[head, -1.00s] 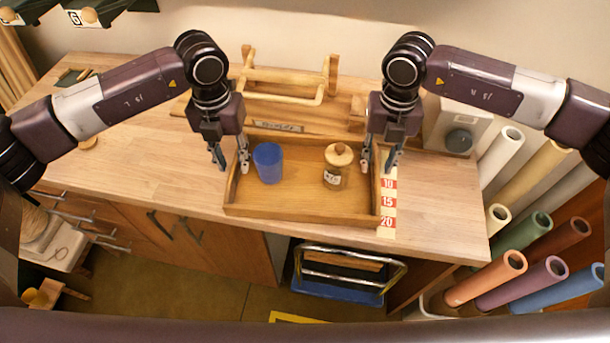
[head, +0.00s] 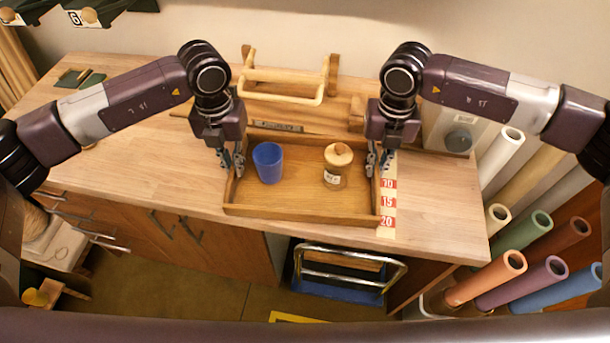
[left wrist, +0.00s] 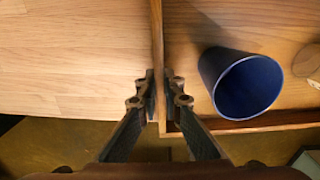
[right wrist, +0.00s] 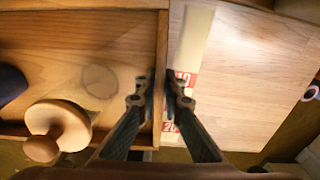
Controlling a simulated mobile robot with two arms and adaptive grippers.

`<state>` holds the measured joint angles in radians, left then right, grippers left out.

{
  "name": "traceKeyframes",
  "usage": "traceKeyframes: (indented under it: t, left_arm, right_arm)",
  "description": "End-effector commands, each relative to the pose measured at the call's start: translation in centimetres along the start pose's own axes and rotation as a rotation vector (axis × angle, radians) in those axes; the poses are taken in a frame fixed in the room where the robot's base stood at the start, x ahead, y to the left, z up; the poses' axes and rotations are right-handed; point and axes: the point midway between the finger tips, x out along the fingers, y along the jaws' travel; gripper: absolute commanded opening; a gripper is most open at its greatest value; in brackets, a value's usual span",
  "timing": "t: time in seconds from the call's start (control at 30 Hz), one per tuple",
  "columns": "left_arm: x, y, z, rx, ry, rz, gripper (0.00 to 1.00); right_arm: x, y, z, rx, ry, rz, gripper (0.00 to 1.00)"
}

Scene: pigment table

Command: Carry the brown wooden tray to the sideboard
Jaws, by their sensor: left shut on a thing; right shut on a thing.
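The brown wooden tray (head: 300,208) rests on the wooden worktop in the head view. A blue cup (head: 268,162) and a jar with a wooden lid (head: 336,166) stand upright in it. My left gripper (head: 232,168) is shut on the tray's left wall, which shows between its fingers in the left wrist view (left wrist: 157,90). My right gripper (head: 377,168) is shut on the tray's right wall, as the right wrist view shows (right wrist: 160,95). The cup also shows in the left wrist view (left wrist: 240,82), and the jar's lid in the right wrist view (right wrist: 58,130).
A wooden rack (head: 285,85) stands behind the tray. A numbered red and white strip (head: 388,202) lies right of it. Rolled tubes (head: 515,262) stand at the right. The worktop (head: 130,165) left of the tray is clear.

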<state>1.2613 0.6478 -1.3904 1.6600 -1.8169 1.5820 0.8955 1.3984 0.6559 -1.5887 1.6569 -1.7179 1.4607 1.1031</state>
Motion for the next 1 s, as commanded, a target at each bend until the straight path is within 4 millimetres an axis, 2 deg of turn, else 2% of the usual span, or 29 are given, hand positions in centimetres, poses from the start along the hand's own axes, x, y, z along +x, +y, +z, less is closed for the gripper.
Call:
traceKeyframes:
  t: [0.47, 1.0]
  left_arm:
    - [-0.6, 0.0, 0.1, 0.000, -0.002, 0.000, 0.00]
    - [-4.8, 0.0, 0.0, -0.001, -0.001, 0.000, 0.00]
  right_arm:
    - [-0.6, 0.0, 0.1, 0.000, -0.002, 0.001, 0.00]
    - [-4.8, 0.0, 0.1, 0.001, -0.002, 0.001, 0.00]
